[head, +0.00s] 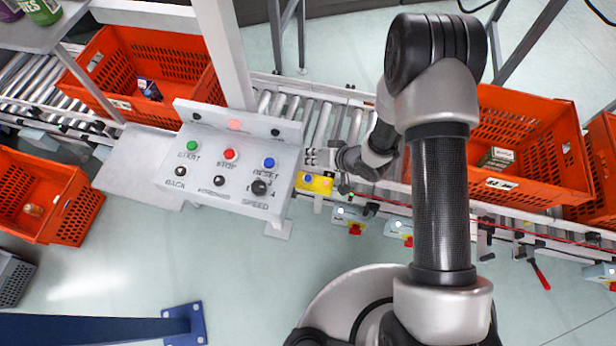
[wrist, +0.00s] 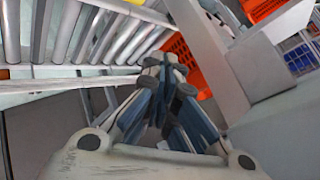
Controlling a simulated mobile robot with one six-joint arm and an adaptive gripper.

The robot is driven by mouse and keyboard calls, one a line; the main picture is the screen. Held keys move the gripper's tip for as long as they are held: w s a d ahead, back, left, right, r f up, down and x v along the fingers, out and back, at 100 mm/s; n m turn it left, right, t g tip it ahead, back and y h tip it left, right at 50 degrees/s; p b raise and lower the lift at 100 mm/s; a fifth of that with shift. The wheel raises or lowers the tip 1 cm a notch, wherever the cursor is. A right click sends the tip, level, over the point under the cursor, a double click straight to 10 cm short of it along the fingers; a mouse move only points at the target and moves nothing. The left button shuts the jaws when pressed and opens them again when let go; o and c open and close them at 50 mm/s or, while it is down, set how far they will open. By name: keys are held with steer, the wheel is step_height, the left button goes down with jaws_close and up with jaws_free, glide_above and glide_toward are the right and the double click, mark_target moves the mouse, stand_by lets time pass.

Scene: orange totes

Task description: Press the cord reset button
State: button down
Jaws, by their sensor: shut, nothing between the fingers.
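A small yellow box (head: 322,189) sits at the right edge of the grey control panel, with a small blue button (head: 308,178) on its top left. The button's label is too small to read. The panel (head: 215,203) carries a separate blue RESET button (head: 268,163), a green START button and a red STOP button. My gripper (head: 309,157) is shut and empty, just behind the yellow box and beside the panel's right edge. It appears apart from the blue button. The wrist view shows the closed fingers (wrist: 164,65) pointing past the rollers; the blue button is not visible there.
Roller conveyor (head: 318,122) runs behind the panel. Orange totes stand on it at left (head: 177,43) and right (head: 535,130). A red cord (head: 560,232) runs along its front right. A grey post (head: 222,55) rises behind the panel. Floor in front is mostly clear.

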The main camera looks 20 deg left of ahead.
mark_target(310, 176)
steer(key=shift+f+b, duration=3)
steer(key=shift+f, duration=0.95)
steer(key=shift+f, duration=0.4)
steer(key=shift+f+b, duration=0.5)
steer(key=shift+b, duration=0.05)
steer(key=shift+r, duration=0.1)
steer(key=shift+r+p, duration=0.75)
steer(key=shift+r, duration=0.05)
steer(key=shift+r+p, duration=2.1)
steer(key=shift+r, duration=0.4)
